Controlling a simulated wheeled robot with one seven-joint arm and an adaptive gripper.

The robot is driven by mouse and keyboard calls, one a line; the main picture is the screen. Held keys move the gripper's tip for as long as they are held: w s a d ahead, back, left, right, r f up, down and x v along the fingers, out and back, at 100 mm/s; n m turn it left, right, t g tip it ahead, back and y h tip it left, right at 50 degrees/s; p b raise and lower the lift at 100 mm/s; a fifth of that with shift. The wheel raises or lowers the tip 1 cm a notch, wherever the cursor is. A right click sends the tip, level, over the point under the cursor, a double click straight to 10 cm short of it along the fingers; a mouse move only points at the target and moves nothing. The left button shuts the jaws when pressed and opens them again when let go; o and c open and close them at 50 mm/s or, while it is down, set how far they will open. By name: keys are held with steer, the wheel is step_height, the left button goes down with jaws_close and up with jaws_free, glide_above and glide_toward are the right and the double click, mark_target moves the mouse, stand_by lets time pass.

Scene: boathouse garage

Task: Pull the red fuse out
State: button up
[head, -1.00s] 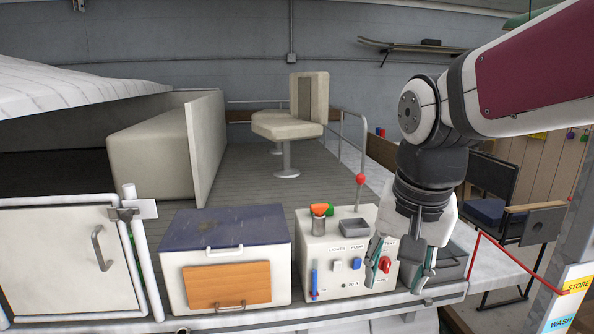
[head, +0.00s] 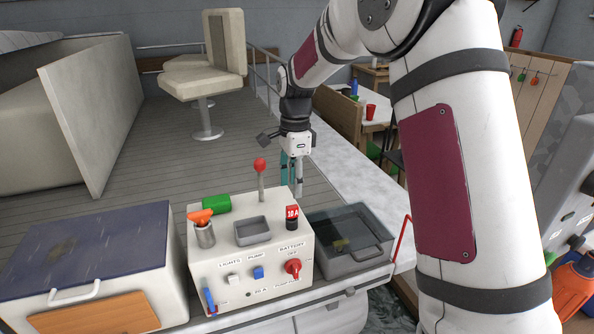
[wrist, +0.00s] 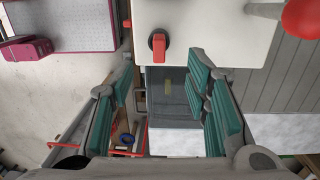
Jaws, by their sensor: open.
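The red fuse (head: 292,212), marked 10 A, stands upright in a black base on the top right of the white control box (head: 212,278). In the wrist view the fuse (wrist: 158,46) shows from above, past the fingertips and roughly between their lines. My gripper (head: 291,188) points down beside the far right part of the box, behind and above the fuse in the picture. Its teal fingers are apart and nothing is between them; they also show in the wrist view (wrist: 160,72). I see no contact with the fuse. The exact gap cannot be told.

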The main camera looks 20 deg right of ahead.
mark_target(293, 206)
steer(key=shift+s+a+f+b, duration=0.15)
steer(key=shift+f+b, duration=0.15)
steer(key=shift+f, duration=1.9)
steer(key=shift+s+a+f+b, duration=0.1)
steer(key=shift+f+b, duration=0.2)
steer(key=shift+f, duration=1.85)
jaws_close()
steer(key=shift+w+d+r, duration=0.1)
steer(key=shift+d+r, duration=0.05)
steer(key=shift+r, duration=2.1)
